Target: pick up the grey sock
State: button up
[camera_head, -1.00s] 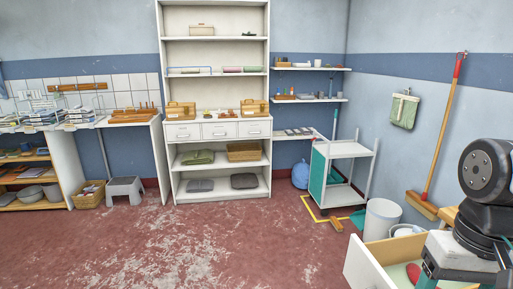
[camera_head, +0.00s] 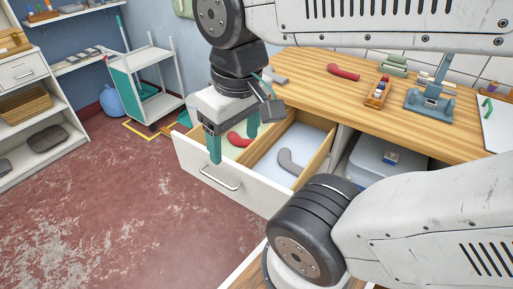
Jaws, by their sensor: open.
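A grey sock (camera_head: 290,162) lies in the right compartment of the open drawer (camera_head: 222,186), on a pale floor. A red sock (camera_head: 240,139) lies in the drawer's left compartment, partly behind my gripper. My gripper (camera_head: 233,145) points down over the drawer's left part, its teal fingers apart with nothing seen held. It is to the left of the grey sock. A second grey piece (camera_head: 275,77), perhaps also a sock, lies on the wooden worktop near its left end, close behind my wrist. My arm hides part of the worktop.
The worktop (camera_head: 320,85) carries a red sock-like piece (camera_head: 343,72), a small wooden tray (camera_head: 378,91) and a blue-grey stand (camera_head: 430,102). A divider separates the drawer's compartments. A white trolley (camera_head: 145,85) stands at the left. The floor in front is clear.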

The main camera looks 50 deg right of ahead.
aim_at(268, 71)
jog(key=z, duration=1.25)
